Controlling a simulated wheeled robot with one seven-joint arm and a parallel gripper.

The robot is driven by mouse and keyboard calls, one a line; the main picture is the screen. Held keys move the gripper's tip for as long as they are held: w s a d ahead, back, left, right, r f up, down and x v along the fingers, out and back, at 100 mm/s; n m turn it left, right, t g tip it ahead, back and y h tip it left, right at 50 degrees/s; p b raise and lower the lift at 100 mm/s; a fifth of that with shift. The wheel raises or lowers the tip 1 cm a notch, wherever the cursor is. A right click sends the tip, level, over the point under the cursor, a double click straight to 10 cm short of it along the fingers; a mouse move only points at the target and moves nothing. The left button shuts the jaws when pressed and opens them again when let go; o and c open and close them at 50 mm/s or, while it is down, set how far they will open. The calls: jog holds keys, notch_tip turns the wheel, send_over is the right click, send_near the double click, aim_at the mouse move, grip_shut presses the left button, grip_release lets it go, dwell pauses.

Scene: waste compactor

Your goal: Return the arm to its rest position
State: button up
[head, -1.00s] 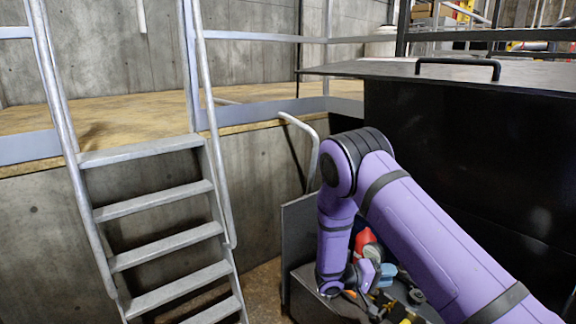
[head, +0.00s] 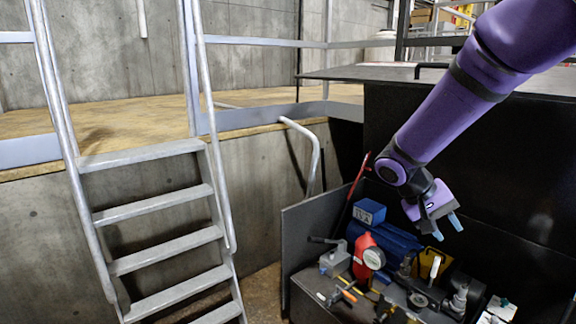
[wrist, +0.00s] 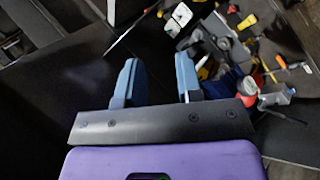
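My purple arm comes in from the upper right in the head view. My gripper (head: 447,228) hangs above the right part of a dark bin full of tools, in front of the black compactor wall. Its two blue-grey fingers are apart with nothing between them. The wrist view also shows my gripper (wrist: 158,80) open and empty, with the dark panel and the tools beyond it.
The dark bin (head: 312,300) holds a red gauge (head: 364,256), a blue case (head: 385,240), a yellow item (head: 432,264) and other tools. A black compactor (head: 520,160) stands behind it. A metal ladder (head: 165,248) and a concrete wall are at left.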

jog(key=s+a+r+n+t+y, duration=0.1)
jog(key=s+r+t+y, duration=0.2)
jog(key=s+r, duration=0.3)
jog(key=s+a+r+n+t+y, duration=0.1)
jog(key=s+r+t+y, duration=0.3)
jog(key=s, duration=1.2)
notch_tip(320, 180, up, 4)
jog(key=shift+a+f+t+y, duration=0.25)
jog(key=shift+a+t+y, duration=0.05)
jog(key=shift+a+y, duration=0.2)
jog(key=shift+o, duration=0.6)
jog(key=shift+d, duration=0.1)
